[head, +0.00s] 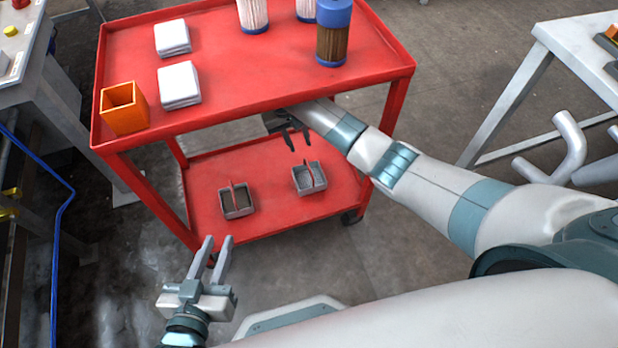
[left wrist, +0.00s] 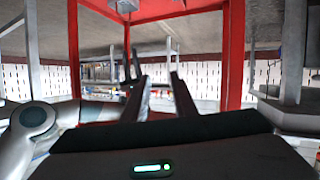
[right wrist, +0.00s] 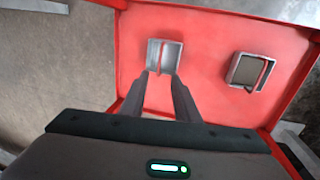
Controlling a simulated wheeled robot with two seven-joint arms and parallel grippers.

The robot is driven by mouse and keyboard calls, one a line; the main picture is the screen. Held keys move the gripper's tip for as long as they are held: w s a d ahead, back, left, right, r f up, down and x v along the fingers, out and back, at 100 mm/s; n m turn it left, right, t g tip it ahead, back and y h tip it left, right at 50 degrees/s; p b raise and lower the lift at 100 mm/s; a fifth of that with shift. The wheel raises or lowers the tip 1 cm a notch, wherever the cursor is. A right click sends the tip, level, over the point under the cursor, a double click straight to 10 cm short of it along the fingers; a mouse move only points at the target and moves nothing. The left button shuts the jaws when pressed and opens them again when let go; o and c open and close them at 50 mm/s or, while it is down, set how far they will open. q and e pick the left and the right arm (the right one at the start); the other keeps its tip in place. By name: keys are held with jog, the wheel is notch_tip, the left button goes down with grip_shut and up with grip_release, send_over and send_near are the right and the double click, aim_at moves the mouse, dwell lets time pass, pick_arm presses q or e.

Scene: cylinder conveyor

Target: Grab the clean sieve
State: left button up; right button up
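Two small square grey sieves with red handles stand on the cart's lower red shelf. The one on the right in the head view (head: 299,187) looks paler and cleaner; it is also in the right wrist view (right wrist: 178,58). The other sieve (head: 238,212) has a darker, brownish inside, clearer in the right wrist view (right wrist: 232,72). My right gripper (head: 297,139) is under the cart's top, above the paler sieve, open and empty, its fingers pointing down at it; they also show in the right wrist view (right wrist: 162,76). My left gripper (head: 219,241) is open and empty in front of the cart.
The cart's upper shelf (head: 240,75) overhangs my right gripper. It carries an orange box (head: 124,108), white stacked pads (head: 179,85) and blue-capped filter cylinders (head: 333,40). Red legs frame the lower shelf (head: 275,217). Tables stand to both sides.

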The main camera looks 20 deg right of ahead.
aim_at(309, 169)
jog(key=shift+f, duration=0.1)
